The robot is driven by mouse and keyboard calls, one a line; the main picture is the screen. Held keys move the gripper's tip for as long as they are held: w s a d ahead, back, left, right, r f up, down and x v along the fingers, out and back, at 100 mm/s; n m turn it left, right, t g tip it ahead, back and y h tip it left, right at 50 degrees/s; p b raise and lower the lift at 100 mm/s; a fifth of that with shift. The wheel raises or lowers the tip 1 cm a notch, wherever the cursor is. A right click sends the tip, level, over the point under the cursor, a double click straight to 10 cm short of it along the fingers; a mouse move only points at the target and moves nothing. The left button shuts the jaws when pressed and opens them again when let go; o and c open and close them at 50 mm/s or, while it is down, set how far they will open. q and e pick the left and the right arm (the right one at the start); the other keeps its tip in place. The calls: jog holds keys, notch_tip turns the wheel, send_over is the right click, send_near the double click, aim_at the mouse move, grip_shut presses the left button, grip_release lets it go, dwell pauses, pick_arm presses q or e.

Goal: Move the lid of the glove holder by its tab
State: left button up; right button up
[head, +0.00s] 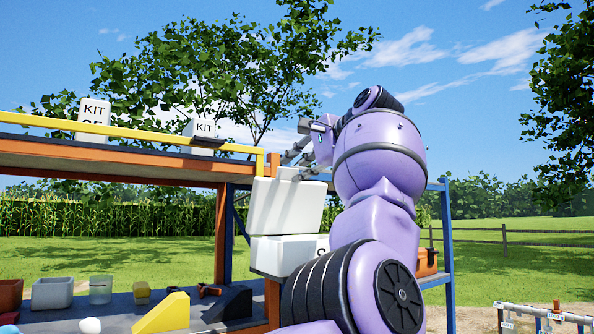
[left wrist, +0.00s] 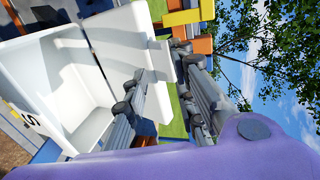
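The glove holder is a white box (head: 284,253); the left wrist view shows its empty-looking white inside (left wrist: 55,75) and a label ending in "S". Its white lid (head: 287,206) stands raised and tilted back above the box, and also shows in the left wrist view (left wrist: 118,45). A narrow white tab (left wrist: 162,85) sticks out at the lid's edge. My left gripper (left wrist: 165,75) is open, with one finger on each side of the tab; whether either finger touches it is hard to tell. In the head view the left gripper (head: 300,158) is at the lid's top edge, partly hidden by my arm. My right gripper is not in view.
An orange shelf with a yellow rail (head: 120,131) stands left of the lid and carries white kit boxes (head: 93,111). Below, the bench holds a yellow wedge (head: 164,313), a grey bin (head: 52,293) and a clear jar (head: 100,289). Open air lies above the lid.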

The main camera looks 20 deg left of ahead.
pick_arm(q)
jog(key=v, duration=1)
jog(key=shift+s, duration=0.45)
jog(key=shift+r, duration=0.15)
jog(key=shift+c, duration=0.5)
